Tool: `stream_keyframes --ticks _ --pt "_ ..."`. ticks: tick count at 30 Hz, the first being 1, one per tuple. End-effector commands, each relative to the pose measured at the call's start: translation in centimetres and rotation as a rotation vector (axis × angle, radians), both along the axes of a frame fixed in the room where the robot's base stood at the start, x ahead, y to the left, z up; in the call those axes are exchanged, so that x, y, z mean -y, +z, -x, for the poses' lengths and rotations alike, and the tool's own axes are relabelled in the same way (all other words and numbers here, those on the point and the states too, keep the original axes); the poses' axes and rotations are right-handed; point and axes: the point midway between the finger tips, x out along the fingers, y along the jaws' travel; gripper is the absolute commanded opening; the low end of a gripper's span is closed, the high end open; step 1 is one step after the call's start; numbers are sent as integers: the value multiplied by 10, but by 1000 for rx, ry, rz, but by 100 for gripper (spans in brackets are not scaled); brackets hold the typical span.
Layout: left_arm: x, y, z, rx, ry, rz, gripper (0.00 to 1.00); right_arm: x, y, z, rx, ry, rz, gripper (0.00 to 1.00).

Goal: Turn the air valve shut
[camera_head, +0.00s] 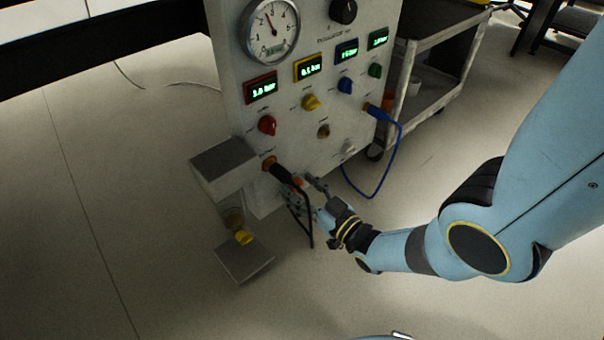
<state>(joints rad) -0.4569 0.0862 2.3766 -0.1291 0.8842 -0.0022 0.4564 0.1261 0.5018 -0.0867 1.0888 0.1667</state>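A grey-white panel (235,110) carries several coloured knobs: red (267,125), yellow (311,102), blue (345,86) and green (375,70). Their labels are too small to read, so I cannot tell which is the air valve. A black connector (281,173) with a dark hose is plugged into an orange-brown port at the lower left of the panel. My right gripper (304,188) is low in front of the panel, at or beside this connector and below the knobs. Its fingers overlap the connector and hose, so its grip is unclear. My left gripper is out of view.
A round gauge (270,31) and a black knob (343,11) sit above lit displays. A blue cable (398,150) loops from the panel's right side. A small stand (243,260) with a yellow-marked cup is at lower left. A cart (436,75) stands behind right.

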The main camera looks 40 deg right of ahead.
Motion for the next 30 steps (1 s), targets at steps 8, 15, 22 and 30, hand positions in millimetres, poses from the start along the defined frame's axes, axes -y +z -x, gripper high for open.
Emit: stream_keyframes --ticks 8,15,22,30 --pt "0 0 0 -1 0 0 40 0 0 0 0 0 0 25" --pt "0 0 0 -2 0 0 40 0 0 0 0 0 0 1" --pt "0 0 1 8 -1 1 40 0 0 1 4 0 32 1" --pt "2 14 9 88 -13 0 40 -1 -2 1 14 0 182 1"
